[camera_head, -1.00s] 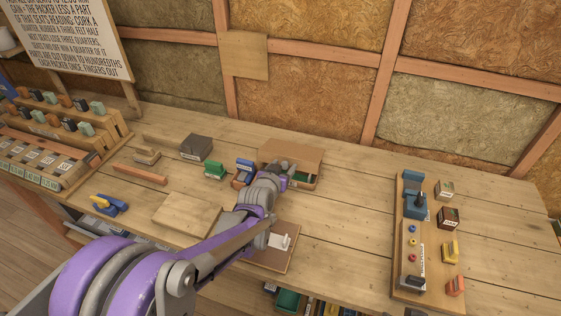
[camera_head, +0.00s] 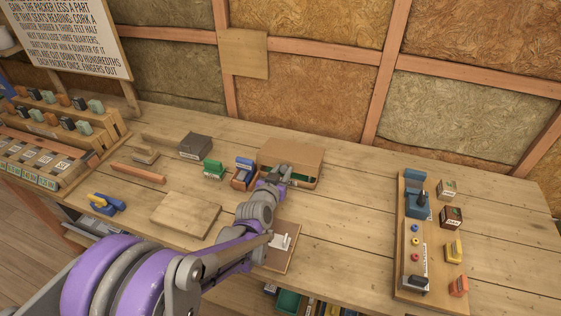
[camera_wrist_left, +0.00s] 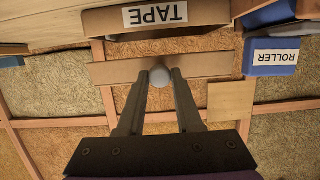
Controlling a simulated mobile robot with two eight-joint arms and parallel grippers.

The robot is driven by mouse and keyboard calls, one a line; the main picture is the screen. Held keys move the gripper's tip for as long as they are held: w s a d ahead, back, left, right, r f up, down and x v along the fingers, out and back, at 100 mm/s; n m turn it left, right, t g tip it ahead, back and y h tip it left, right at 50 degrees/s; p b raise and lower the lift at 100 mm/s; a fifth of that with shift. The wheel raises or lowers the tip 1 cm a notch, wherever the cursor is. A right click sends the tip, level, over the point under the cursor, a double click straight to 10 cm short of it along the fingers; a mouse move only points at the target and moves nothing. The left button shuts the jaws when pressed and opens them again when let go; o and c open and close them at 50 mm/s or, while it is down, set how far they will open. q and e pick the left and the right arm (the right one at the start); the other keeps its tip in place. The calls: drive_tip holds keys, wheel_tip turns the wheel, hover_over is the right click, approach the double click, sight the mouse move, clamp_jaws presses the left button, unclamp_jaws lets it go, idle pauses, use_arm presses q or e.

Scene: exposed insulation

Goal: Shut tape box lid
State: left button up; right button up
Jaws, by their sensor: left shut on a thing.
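The tape box (camera_head: 318,184) stands toward the back of the bench, with its brown lid (camera_head: 291,152) above it. A dark gap with something green shows under the lid's front edge. In the left wrist view, which is upside down, the box front carries a TAPE label (camera_wrist_left: 155,15). The lid's edge (camera_wrist_left: 210,64) is apart from the box rim there. My left gripper (camera_head: 284,170) is at the lid's front; in the wrist view its fingers (camera_wrist_left: 160,78) are shut on a round grey knob (camera_wrist_left: 160,75) on the lid. My right gripper is not in view.
A dark grey box (camera_head: 195,146) is further left. A wooden board (camera_head: 186,214) lies in front. The bench right of the tape box is clear up to a tool rack (camera_head: 413,250).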

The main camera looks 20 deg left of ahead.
use_arm(q)
drive_tip(key=shift+f, duration=0.1)
drive_tip(key=shift+s+f+b, duration=0.25)
drive_tip(key=shift+f+b, duration=0.3)
drive_tip(key=shift+f, duration=0.35)
drive_tip(key=o, duration=1)
drive_tip(key=shift+r, duration=0.1)
